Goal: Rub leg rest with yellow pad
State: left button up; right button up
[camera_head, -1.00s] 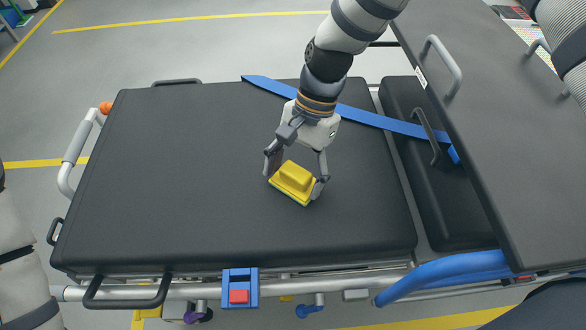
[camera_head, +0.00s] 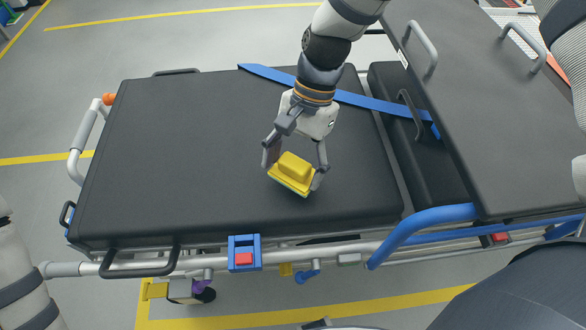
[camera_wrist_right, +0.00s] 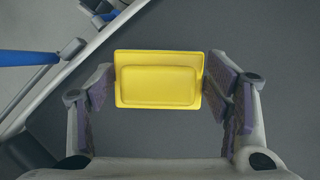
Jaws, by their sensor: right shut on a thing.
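The leg rest (camera_head: 160,150) is a black padded section of a stretcher, filling the middle left of the head view. My right gripper (camera_head: 292,180) is shut on the yellow pad (camera_head: 293,166), with one finger on each side of it. The pad is tilted, and its pale greenish underside edge shows over the leg rest's front part. I cannot tell whether it touches the surface. In the right wrist view the yellow pad (camera_wrist_right: 158,80) sits between the fingers, above dark padding. My left gripper is not in view.
A blue strap (camera_head: 380,103) lies across the far right of the leg rest. A raised black panel (camera_head: 490,130) with grey handles stands to the right. A metal rail (camera_head: 320,250) with a blue and red buckle (camera_head: 243,255) runs along the front edge.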

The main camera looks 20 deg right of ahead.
jog(key=shift+s+r, duration=0.1)
jog(key=shift+r, duration=2.5)
